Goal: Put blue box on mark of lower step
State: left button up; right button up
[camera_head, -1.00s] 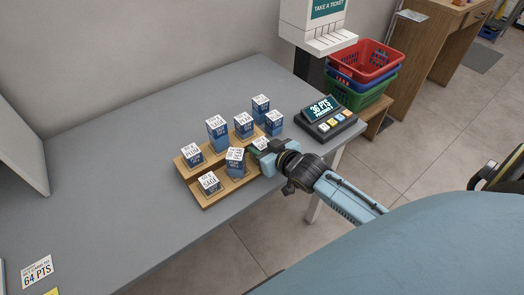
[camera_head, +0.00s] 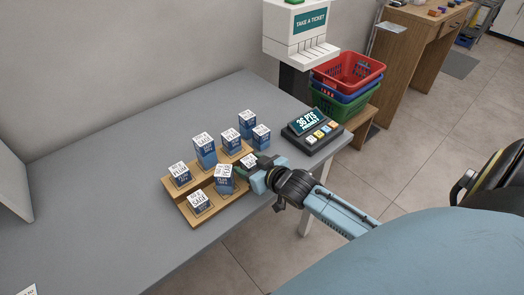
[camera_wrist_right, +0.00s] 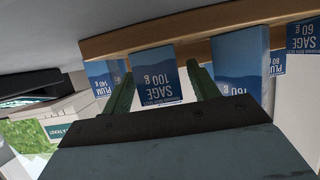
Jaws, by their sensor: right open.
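A wooden two-step stand (camera_head: 193,216) is on the grey counter and bears several blue boxes with white tops. On the lower step are a SAGE box (camera_head: 200,204) at the left, a leaning PLUM box (camera_head: 225,181) in the middle and another box (camera_head: 249,161) at the right end, partly hidden by my right gripper (camera_head: 255,174). In the right wrist view, my open green fingers (camera_wrist_right: 163,90) point toward a blue SAGE 100 g box (camera_wrist_right: 157,75), which shows in the gap. A 160 g box (camera_wrist_right: 242,68) is close beside the right finger. The mark is not discernible. My left gripper is out of view.
More boxes stand on the upper step, including a PLUM box (camera_head: 180,174) and a tall SAGE box (camera_head: 205,151). A points display (camera_head: 312,131) is at the counter's right end, near a ticket dispenser (camera_head: 300,35) and stacked baskets (camera_head: 345,72).

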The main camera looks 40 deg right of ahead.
jog(key=a+p+v, duration=0.1)
jog(key=p+v, duration=0.1)
jog(key=v, duration=0.9)
jog(key=shift+s+d, duration=0.35)
jog(key=shift+d, duration=0.15)
jog(key=s+a+f+n+g+h, duration=0.1)
jog(key=s+a+g, duration=0.35)
jog(key=s, duration=0.25)
jog(key=s+a+f+g, duration=0.1)
jog(key=s+a+g, duration=0.35)
jog(key=s, duration=0.35)
notch_tip(320, 180, down, 24)
jog(key=s+g, duration=0.1)
jog(key=g, duration=0.1)
jog(key=s+d+f, duration=0.1)
jog(key=s+f, duration=0.6)
jog(key=s, duration=0.1)
jog(key=s+d+f+g, duration=0.1)
jog(key=s+d+f, duration=0.1)
jog(key=s+f, duration=0.6)
jog(key=shift+s+d+f+n, duration=0.25)
jog(key=shift+d+n, duration=0.05)
